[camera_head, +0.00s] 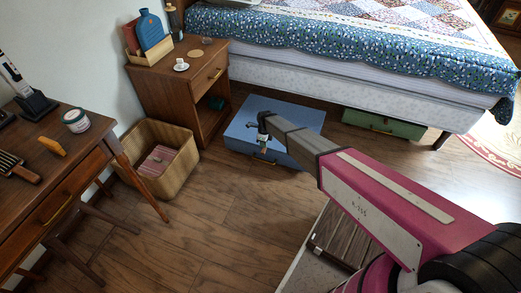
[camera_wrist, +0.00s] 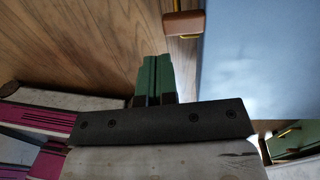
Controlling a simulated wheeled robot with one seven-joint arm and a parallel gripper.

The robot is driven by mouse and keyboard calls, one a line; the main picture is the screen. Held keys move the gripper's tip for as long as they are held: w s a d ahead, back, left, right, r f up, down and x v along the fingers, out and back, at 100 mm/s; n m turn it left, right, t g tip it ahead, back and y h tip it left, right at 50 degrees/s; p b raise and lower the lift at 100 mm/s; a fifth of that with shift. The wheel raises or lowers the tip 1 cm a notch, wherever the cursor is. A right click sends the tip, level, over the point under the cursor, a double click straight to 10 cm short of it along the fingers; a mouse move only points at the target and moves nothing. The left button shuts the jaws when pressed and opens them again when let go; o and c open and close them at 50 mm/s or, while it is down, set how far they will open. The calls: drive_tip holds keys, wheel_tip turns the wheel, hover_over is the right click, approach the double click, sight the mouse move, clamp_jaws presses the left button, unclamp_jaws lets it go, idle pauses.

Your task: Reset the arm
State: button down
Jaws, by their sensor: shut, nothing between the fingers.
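My gripper (camera_wrist: 156,62) shows in the wrist view, its two green fingers together with nothing between them. It is over the wood floor, beside the blue case (camera_wrist: 255,60) and its brown handle (camera_wrist: 183,25). In the head view my pink and grey arm reaches from the lower right toward the blue case (camera_head: 303,115) on the floor. The arm's end is over the case's front, and the fingers are too small to make out there.
A wooden nightstand (camera_head: 160,83) and a wicker basket (camera_head: 182,166) stand left of the case. A desk (camera_head: 75,165) is at the far left. The bed (camera_head: 330,75) is behind, with a green case (camera_head: 385,124) under its edge.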

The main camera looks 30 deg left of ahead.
wheel_tip(320, 180, up, 8)
idle(0.4)
drive_tip(key=w+d+r+n, duration=0.2)
drive_tip(key=w+d+r, duration=0.2)
drive_tip(key=d, duration=0.8)
drive_tip(key=w+d+r+n, duration=0.3)
drive_tip(key=d+r, duration=0.1)
drive_tip(key=d, duration=0.7)
drive_tip(key=w+d+r+n, duration=0.2)
drive_tip(key=w+d+r, duration=0.2)
drive_tip(key=d, duration=0.8)
drive_tip(key=s+d+r+n, duration=0.2)
drive_tip(key=s+d+r, duration=0.1)
drive_tip(key=d, duration=0.8)
drive_tip(key=s+d+r+n, duration=0.3)
drive_tip(key=d+r, duration=0.1)
drive_tip(key=d, duration=0.8)
drive_tip(key=s+d+r+n+t, duration=0.1)
drive_tip(key=s+d+r+n, duration=0.2)
drive_tip(key=d, duration=0.9)
drive_tip(key=shift+d+r, duration=0.15)
drive_tip(key=shift+r, duration=0.2)
